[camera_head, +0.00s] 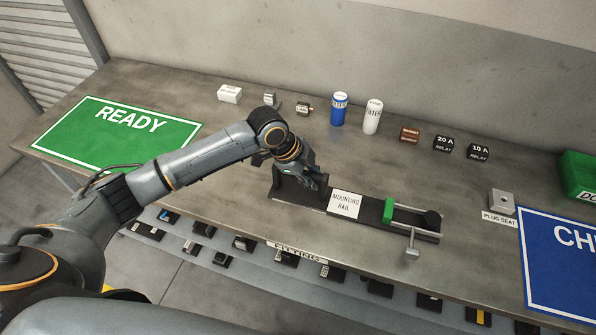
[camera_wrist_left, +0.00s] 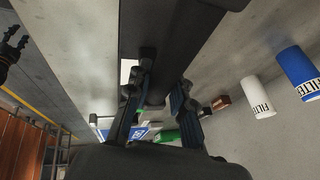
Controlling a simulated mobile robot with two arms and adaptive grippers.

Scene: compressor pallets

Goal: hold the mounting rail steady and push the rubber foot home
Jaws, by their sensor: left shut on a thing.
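The dark mounting rail (camera_head: 372,213) lies on the bench, with a white "MOUNTING RAIL" label and a raised block at its left end. My left gripper (camera_head: 318,181) is at that raised end, shut on the rail. In the left wrist view its two fingers (camera_wrist_left: 163,95) stand on either side of the dark rail (camera_wrist_left: 175,35). A black round piece (camera_head: 432,217) sits at the rail's right end; I cannot tell whether it is the rubber foot or how it is seated. A dark gripper-like shape (camera_wrist_left: 12,48), apparently my right gripper, shows at the left wrist view's edge, too small to read.
A green clamp piece (camera_head: 388,211) and a metal screw handle (camera_head: 412,252) are at the rail's right part. Behind stand a blue filter (camera_head: 339,109), a white filter (camera_head: 372,117) and relays (camera_head: 443,144). A plug seat (camera_head: 502,200) is farther right. Bench behind the rail is clear.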

